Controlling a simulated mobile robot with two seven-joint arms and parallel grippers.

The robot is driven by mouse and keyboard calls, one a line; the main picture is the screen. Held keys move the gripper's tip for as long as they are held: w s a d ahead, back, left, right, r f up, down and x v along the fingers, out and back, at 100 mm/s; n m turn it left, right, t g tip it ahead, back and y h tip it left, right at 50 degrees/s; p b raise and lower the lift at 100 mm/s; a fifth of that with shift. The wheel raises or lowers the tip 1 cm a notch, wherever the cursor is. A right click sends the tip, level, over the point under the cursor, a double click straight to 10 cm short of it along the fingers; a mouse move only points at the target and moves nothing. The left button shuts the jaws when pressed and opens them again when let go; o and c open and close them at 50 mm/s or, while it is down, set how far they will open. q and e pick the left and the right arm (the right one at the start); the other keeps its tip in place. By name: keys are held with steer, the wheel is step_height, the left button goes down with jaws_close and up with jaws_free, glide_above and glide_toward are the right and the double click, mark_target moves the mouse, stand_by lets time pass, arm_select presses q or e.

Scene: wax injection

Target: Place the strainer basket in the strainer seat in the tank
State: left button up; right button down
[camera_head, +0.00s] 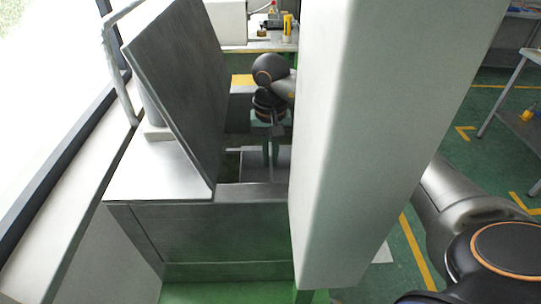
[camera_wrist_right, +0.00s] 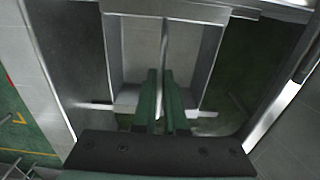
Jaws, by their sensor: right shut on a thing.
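The grey metal tank (camera_head: 225,235) stands at centre-left with its lid (camera_head: 180,75) raised. My right gripper (camera_head: 270,150) points down into its opening, behind the white column. In the right wrist view, the green fingers (camera_wrist_right: 161,105) of this gripper are shut on a thin upright metal piece (camera_wrist_right: 164,45), apparently part of the strainer basket. A pale rectangular frame (camera_wrist_right: 118,55) lies below and around the fingers; I cannot tell whether it is the strainer seat or the basket's rim. The basket's body is mostly hidden. My left gripper is out of view.
A tall white column (camera_head: 365,140) blocks the right part of the tank from the head view. A bench (camera_head: 262,45) with small items stands behind. The tank's walls lie close around the right gripper.

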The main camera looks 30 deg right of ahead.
steer(key=c, duration=1)
jaws_free()
steer(key=shift+f, duration=0.1)
step_height(320, 180, up, 12)
steer(key=shift+r, duration=0.15)
